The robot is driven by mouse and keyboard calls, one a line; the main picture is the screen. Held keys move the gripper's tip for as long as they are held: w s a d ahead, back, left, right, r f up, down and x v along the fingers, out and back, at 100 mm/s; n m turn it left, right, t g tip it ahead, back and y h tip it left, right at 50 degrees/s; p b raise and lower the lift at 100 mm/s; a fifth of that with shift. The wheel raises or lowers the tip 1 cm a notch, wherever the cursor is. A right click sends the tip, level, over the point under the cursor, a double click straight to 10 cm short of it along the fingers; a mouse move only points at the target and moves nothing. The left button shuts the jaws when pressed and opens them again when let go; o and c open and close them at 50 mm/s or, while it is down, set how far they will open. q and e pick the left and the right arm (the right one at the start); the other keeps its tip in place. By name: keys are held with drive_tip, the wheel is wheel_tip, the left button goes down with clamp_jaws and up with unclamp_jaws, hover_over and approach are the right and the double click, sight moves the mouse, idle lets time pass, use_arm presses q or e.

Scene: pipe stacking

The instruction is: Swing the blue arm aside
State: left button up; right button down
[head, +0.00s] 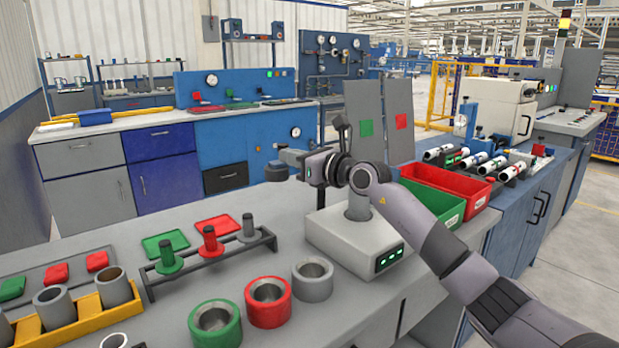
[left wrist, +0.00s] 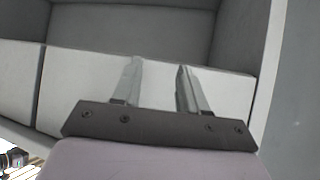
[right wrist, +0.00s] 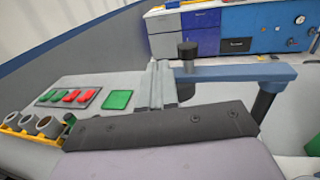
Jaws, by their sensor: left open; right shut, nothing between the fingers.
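The blue arm (right wrist: 235,72) runs across the right of the right wrist view, from a dark post (right wrist: 263,103) to a black cylinder (right wrist: 187,57) at its free end. In the head view the blue arm (head: 291,156) is partly hidden behind my right gripper (head: 308,170), above the grey-white base (head: 345,240). My right gripper (right wrist: 157,82) is shut and empty, its fingers just left of the black cylinder. I cannot tell whether they touch. My left gripper (left wrist: 160,85) is open and empty in front of plain grey panels; it is outside the head view.
A rack with green, red and grey pegs (head: 209,248) stands on the bench to the left. Green (head: 215,325), red (head: 268,305) and grey (head: 312,282) pipe rings stand in front. Red (head: 450,185) and green bins (head: 432,208) lie right, beside my right arm.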

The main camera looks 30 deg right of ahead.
drive_tip(key=s+a, duration=0.2)
drive_tip(key=s, duration=0.8)
drive_tip(key=shift+s+a, duration=0.2)
drive_tip(key=shift+s, duration=0.05)
